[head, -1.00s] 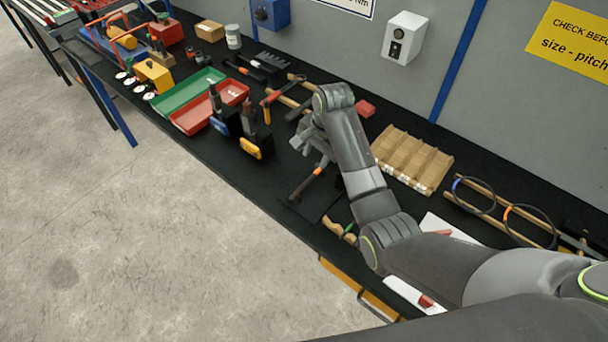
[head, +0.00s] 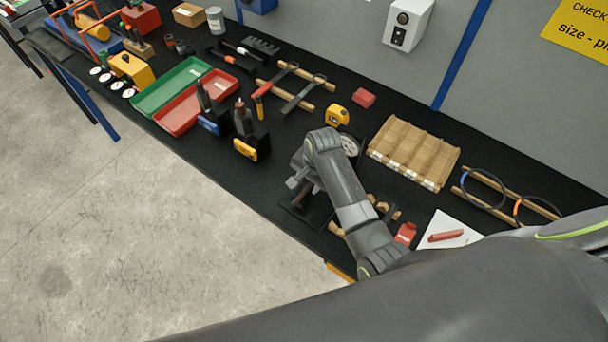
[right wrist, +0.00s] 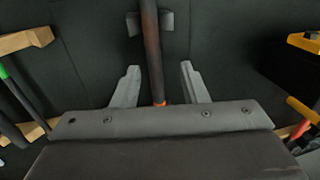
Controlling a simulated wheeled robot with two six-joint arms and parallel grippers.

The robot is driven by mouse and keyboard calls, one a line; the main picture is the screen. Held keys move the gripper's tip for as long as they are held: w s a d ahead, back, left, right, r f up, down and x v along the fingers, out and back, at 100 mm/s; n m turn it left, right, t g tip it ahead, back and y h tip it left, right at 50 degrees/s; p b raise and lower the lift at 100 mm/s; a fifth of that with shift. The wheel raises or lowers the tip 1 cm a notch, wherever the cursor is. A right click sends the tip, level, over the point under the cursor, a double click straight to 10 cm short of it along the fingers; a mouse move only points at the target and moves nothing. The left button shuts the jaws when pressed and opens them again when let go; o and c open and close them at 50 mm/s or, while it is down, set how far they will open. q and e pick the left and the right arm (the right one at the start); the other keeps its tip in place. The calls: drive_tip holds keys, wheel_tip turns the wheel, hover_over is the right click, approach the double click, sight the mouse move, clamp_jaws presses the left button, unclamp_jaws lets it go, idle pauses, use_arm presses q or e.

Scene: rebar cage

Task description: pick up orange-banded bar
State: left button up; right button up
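The orange-banded bar (right wrist: 152,50) is a dark rod in the right wrist view, running from the top edge down between the fingers. Its orange band (right wrist: 160,102) shows close to the gripper's body. A small grey block sits behind the bar near the top. My right gripper (right wrist: 160,85) is open, with one finger on each side of the bar and a gap on both sides. In the head view my right gripper (head: 296,190) is low over the front of the black bench, and the bar is mostly hidden there. My left gripper is not in view.
A yellow-faced block (head: 246,150) stands left of the gripper. A tape measure (head: 337,115), a round dial (head: 349,146) and a ridged wooden tray (head: 412,152) lie behind and right. Wooden pieces (head: 384,208) and a red item (head: 405,234) lie right of my forearm.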

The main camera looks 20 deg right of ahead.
drive_tip(key=shift+w+f, duration=0.1)
drive_tip(key=shift+s+r, duration=0.2)
drive_tip(key=shift+s, duration=0.2)
drive_tip(key=shift+c, duration=0.8)
drive_tip(key=shift+s+r, duration=0.1)
drive_tip(key=shift+s, duration=0.05)
drive_tip(key=shift+c, duration=2.3)
clamp_jaws()
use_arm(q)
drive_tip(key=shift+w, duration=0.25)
